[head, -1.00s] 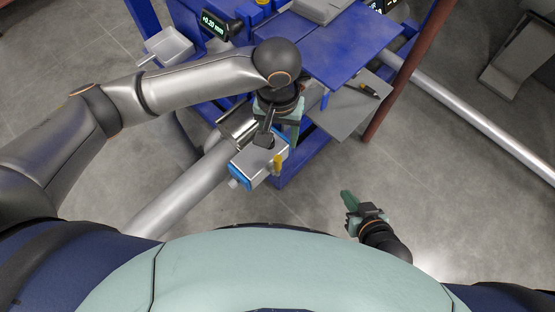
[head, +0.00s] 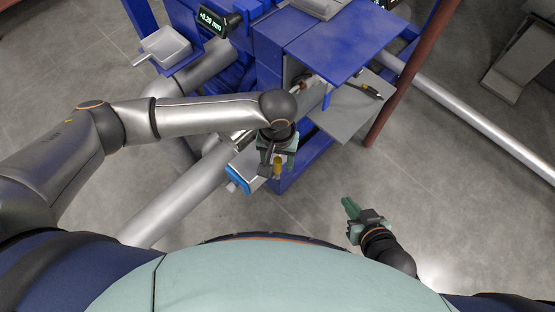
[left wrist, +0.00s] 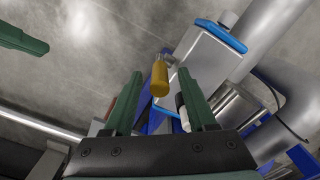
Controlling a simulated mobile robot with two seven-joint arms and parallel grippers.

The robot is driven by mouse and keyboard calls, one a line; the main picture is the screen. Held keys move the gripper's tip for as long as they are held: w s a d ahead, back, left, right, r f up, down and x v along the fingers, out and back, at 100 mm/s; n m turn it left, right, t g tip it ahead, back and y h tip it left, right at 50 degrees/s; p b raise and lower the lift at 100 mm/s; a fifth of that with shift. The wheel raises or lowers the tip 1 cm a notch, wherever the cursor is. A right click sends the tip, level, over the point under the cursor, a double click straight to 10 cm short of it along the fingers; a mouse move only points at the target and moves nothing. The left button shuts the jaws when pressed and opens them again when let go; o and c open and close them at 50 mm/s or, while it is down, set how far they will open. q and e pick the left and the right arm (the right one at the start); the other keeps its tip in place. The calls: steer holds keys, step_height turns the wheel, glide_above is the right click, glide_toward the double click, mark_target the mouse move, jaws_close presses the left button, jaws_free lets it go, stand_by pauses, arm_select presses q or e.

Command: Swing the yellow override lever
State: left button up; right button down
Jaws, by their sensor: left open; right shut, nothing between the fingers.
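The yellow lever (head: 277,169) sits on the side of a silver box with blue edges (head: 243,165). In the left wrist view the lever (left wrist: 160,78) hangs from a small metal pivot on the box (left wrist: 212,55). My left gripper (head: 277,160) is open. In the left wrist view its green fingertips (left wrist: 160,76) frame the lever, one on each side with gaps; whether the lever lies fully between them in depth is unclear. My right gripper (head: 350,206) is shut and empty, low and to the right, away from the box.
A thick silver pipe (head: 165,205) runs beside the box. A blue bench (head: 340,42) with a grey lower shelf (head: 350,112) stands behind. A red-brown post (head: 400,85) rises at its right. The floor around my right gripper is clear.

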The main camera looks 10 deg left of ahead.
arm_select(q)
jaws_close()
stand_by(0.4)
stand_by(1.0)
